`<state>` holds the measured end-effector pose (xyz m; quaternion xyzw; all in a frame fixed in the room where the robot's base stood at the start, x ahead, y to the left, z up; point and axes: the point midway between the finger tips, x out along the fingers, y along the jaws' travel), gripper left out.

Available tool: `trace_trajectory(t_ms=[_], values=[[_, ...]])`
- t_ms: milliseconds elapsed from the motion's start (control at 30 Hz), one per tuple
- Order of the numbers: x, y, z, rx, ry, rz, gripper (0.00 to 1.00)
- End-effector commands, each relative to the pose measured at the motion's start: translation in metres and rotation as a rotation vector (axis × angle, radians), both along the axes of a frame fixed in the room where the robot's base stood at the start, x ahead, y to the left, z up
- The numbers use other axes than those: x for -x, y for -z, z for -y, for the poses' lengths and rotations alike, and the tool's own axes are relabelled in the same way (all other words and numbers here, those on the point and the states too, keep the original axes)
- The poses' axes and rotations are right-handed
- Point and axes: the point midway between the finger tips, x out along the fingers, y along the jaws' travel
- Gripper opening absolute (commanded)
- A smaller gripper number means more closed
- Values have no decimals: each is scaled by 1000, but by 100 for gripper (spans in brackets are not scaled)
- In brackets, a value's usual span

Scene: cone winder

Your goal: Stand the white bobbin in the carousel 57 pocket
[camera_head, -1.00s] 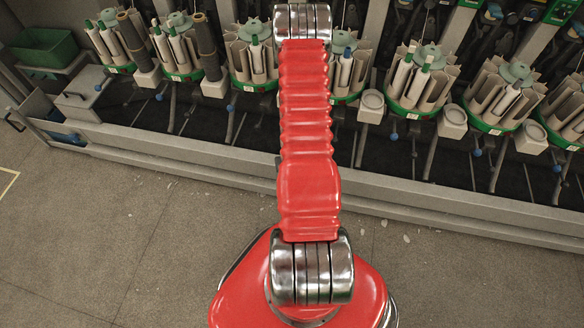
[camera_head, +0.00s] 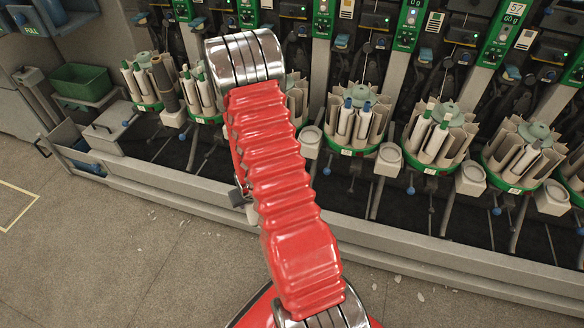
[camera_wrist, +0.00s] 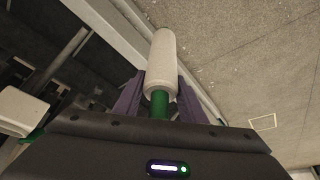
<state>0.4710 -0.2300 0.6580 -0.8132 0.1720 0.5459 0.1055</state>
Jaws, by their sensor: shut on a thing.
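The white bobbin (camera_wrist: 161,60) shows in the wrist view with its green end (camera_wrist: 160,104) toward my gripper (camera_wrist: 156,92). The purple-grey fingers are shut around it near that end, and its plain white end points away over the floor. In the head view my red arm hides most of the gripper; a small pale part (camera_head: 252,213) shows beside the arm. A green panel marked 57 (camera_head: 525,39) is at the upper right. Carousels with grey pockets stand below the panels, including one (camera_head: 440,137) and another (camera_head: 524,152); I cannot tell which belongs to 57.
A grey rail (camera_head: 400,248) runs along the machine front below the carousels. Pale square blocks (camera_head: 470,178) stand between carousels. A green bin (camera_head: 80,82) and grey box (camera_head: 110,128) are at left. The floor (camera_head: 130,270) in front is open. A pale block (camera_wrist: 20,112) shows in the wrist view.

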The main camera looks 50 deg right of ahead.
Motion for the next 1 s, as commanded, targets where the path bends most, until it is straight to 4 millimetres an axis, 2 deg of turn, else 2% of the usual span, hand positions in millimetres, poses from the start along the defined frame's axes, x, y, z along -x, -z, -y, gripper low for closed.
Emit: trace_trajectory(t_ms=[100, 300, 600, 700, 800, 1000], values=[[-21, -21, -36, 1, -70, 4, 19], [-46, -54, -98, -1, -183, 5, 19], [-61, -101, -193, -10, -346, 7, 19], [-61, -112, -215, -13, -381, 6, 19], [-61, -117, -227, -16, -401, 5, 19], [-60, -119, -231, -16, -407, 4, 19]])
